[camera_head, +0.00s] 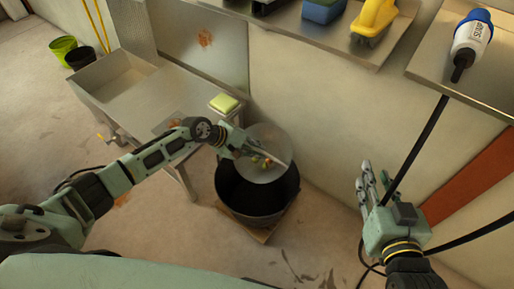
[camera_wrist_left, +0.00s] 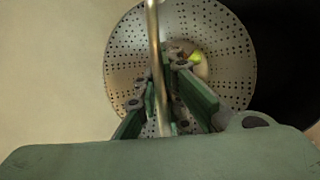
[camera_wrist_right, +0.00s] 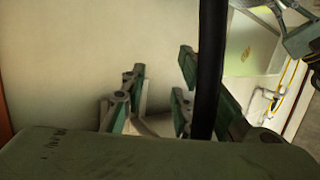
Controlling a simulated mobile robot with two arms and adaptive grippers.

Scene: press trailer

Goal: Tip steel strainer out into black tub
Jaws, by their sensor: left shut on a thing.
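The steel strainer (camera_head: 268,139), a round perforated bowl with a long handle, is over the back part of the black tub (camera_head: 243,202) in the head view. Several small coloured scraps (camera_head: 262,163) are in it. My left gripper (camera_head: 250,152) is shut on the handle. In the left wrist view the handle (camera_wrist_left: 154,50) runs up between the fingers (camera_wrist_left: 168,95), the strainer (camera_wrist_left: 225,60) fills the middle, and a yellow-green scrap (camera_wrist_left: 195,57) shows. The strainer's exact tilt is hard to tell. My right gripper (camera_head: 368,182) is open and empty, away to the right.
A steel sink bench (camera_head: 110,85) with a green sponge (camera_head: 224,103) stands left of the tub. Shelves hold a soap bottle (camera_head: 472,38) and a yellow item (camera_head: 373,18). A black cable (camera_head: 415,150) hangs by my right gripper. Floor in front is mostly clear.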

